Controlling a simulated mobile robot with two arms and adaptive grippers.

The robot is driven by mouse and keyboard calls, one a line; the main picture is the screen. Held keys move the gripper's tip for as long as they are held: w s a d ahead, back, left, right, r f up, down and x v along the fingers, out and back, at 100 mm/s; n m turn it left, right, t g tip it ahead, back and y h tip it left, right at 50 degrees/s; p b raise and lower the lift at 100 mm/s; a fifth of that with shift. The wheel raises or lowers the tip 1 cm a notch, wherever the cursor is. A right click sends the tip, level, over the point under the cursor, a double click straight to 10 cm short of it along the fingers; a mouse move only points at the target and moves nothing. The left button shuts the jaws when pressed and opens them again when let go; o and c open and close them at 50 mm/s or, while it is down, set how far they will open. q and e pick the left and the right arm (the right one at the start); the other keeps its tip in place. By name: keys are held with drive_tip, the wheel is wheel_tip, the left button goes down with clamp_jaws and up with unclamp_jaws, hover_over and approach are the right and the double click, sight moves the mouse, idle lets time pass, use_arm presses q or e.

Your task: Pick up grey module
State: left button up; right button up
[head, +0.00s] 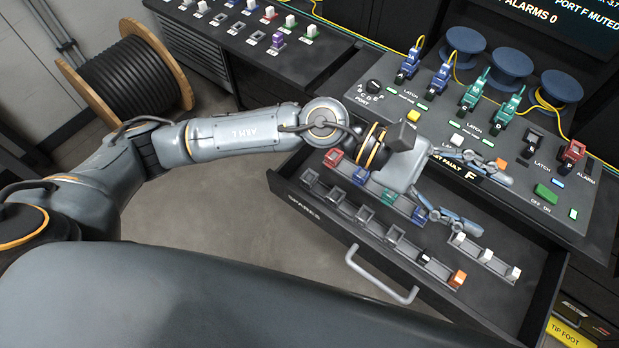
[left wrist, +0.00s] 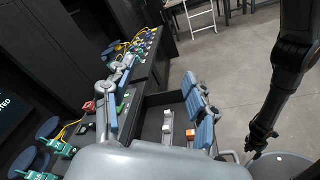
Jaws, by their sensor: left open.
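Several dark grey modules (head: 338,194) sit in the front rack of the open spares drawer (head: 345,232). I cannot tell which one the task means. My left gripper (head: 490,200) is open and empty above the drawer, reaching to the right past the grey modules. Its two blue-grey padded fingers point right, above and behind the short rack of white modules (head: 486,255). The left wrist view shows the fingers (left wrist: 158,105) spread wide, with nothing between them.
An orange module (head: 458,278) ends the front rack. Red (head: 333,157), blue and green modules fill the rack behind. The drawer handle (head: 380,275) juts forward. The console (head: 440,110) with plugged connectors and a green switch (head: 545,192) rises behind the drawer.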

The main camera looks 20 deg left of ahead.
use_arm(q)
drive_tip(key=w+a+f+m+y, duration=0.1)
drive_tip(key=a+f+m+y, duration=0.2)
drive_tip(key=f+m+y, duration=0.3)
drive_tip(key=m+t+y+p, duration=0.25)
drive_tip(key=m+y, duration=0.35)
drive_tip(key=y, duration=0.5)
hover_over(309, 178)
drive_tip(key=shift+t, duration=0.35)
wheel_tip(309, 178, down, 17)
drive_tip(key=shift+d+f, duration=0.1)
drive_tip(key=shift+f, duration=0.45)
drive_tip(key=shift+s+f+p, duration=0.1)
drive_tip(key=shift+f+p, duration=0.2)
drive_tip(key=shift+f, duration=0.05)
wheel_tip(309, 178, down, 4)
drive_tip(key=shift+r+p, duration=0.15)
drive_tip(key=shift+p, duration=0.65)
drive_tip(key=shift+f, duration=0.4)
